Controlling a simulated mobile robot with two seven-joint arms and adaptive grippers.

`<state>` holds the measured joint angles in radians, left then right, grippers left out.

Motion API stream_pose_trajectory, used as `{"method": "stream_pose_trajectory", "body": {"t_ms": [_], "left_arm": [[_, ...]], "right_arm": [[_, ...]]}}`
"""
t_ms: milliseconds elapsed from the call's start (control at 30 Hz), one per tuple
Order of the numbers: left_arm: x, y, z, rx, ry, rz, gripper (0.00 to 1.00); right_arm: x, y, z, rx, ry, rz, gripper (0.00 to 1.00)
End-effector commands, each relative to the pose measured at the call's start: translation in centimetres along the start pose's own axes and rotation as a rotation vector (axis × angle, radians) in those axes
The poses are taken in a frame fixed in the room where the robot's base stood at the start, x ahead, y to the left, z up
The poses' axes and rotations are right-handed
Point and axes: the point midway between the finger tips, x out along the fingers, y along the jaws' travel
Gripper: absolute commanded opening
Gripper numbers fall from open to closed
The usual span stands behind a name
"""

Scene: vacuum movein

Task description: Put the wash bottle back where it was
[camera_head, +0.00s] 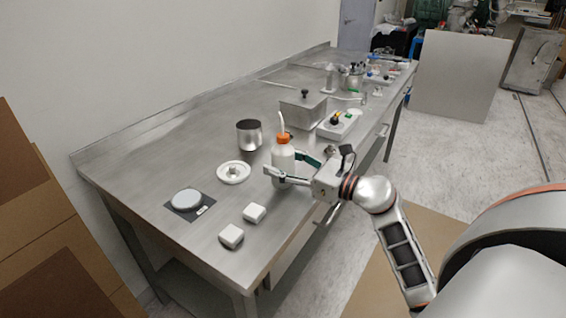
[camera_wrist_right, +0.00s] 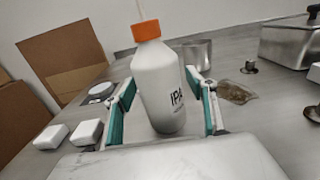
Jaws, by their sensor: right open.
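The wash bottle (camera_head: 283,158) is white with an orange cap and a spout, and it stands upright on the steel table. In the right wrist view the wash bottle (camera_wrist_right: 160,90) shows dark "IPA" lettering. My right gripper (camera_head: 285,172) is open, with its two fingers on either side of the bottle. In the right wrist view the fingers of the right gripper (camera_wrist_right: 165,108) flank the bottle, with a visible gap at least on the right side. My left gripper is in neither view.
On the steel table (camera_head: 180,145) stand a metal beaker (camera_head: 249,134), a white round dish (camera_head: 233,172), a round pad on a dark plate (camera_head: 186,200) and two white blocks (camera_head: 231,236). A metal box (camera_head: 303,108) and a white device (camera_head: 339,124) stand behind the bottle.

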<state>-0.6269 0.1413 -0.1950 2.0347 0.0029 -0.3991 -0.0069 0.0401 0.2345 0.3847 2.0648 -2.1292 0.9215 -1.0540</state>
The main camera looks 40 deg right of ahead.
Motion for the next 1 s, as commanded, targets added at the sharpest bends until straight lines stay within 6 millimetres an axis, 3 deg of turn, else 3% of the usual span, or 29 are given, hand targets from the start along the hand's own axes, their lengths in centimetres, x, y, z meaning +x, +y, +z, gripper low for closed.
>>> {"method": "stream_pose_trajectory", "body": {"t_ms": [167,600,800,1000], "left_arm": [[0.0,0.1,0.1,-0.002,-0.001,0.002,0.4],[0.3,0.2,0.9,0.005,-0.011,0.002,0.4],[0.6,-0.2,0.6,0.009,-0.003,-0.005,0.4],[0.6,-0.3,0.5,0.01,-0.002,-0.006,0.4]], "right_arm": [[-1.6,-0.1,0.1,-0.001,0.003,-0.002,0.56],[-10.0,-0.1,0.0,0.001,0.004,-0.002,0.56],[-11.8,0.0,0.2,0.0,0.001,-0.001,0.56],[-12.0,0.0,0.3,0.0,-0.001,0.0,0.56]]}}
